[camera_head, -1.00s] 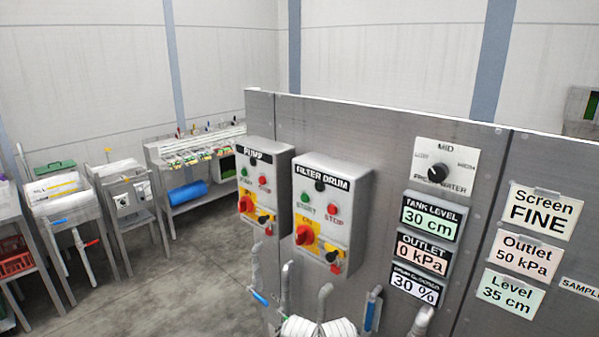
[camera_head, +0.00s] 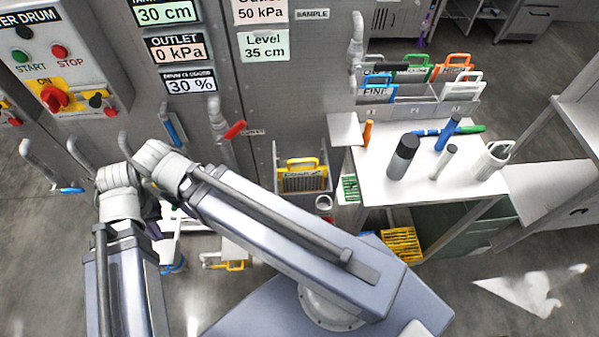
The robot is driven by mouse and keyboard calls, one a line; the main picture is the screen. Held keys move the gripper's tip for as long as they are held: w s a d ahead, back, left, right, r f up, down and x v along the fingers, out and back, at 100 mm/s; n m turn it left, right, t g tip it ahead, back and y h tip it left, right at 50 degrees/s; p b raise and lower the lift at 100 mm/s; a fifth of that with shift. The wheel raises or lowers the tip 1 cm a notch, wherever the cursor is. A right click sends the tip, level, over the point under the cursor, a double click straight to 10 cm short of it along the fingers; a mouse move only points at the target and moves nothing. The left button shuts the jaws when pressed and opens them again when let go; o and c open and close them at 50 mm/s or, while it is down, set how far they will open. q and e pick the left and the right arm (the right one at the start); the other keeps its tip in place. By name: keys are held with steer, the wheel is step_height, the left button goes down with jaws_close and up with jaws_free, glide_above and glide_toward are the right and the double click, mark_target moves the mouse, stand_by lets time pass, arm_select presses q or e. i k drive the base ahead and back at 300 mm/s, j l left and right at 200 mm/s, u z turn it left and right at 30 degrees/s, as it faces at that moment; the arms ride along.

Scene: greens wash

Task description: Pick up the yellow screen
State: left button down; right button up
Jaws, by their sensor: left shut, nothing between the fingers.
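The yellow screen (camera_head: 303,180) stands low against the grey panel in the head view, to the left of the white table. Its yellow handle is at the top, with a dark label below it. My left gripper (camera_head: 170,212) is shut and empty, seen only in part behind my arm links. It is well to the left of the screen and apart from it. My right gripper is not in view.
A yellow basket (camera_head: 401,245) is below. Valve pipes line the grey panel (camera_head: 300,90).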

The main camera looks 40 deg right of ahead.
mark_target(306, 178)
steer(key=z, duration=1.45)
steer(key=k+l+u, duration=0.25)
steer(key=k+l, duration=0.2)
steer(key=k, duration=0.15)
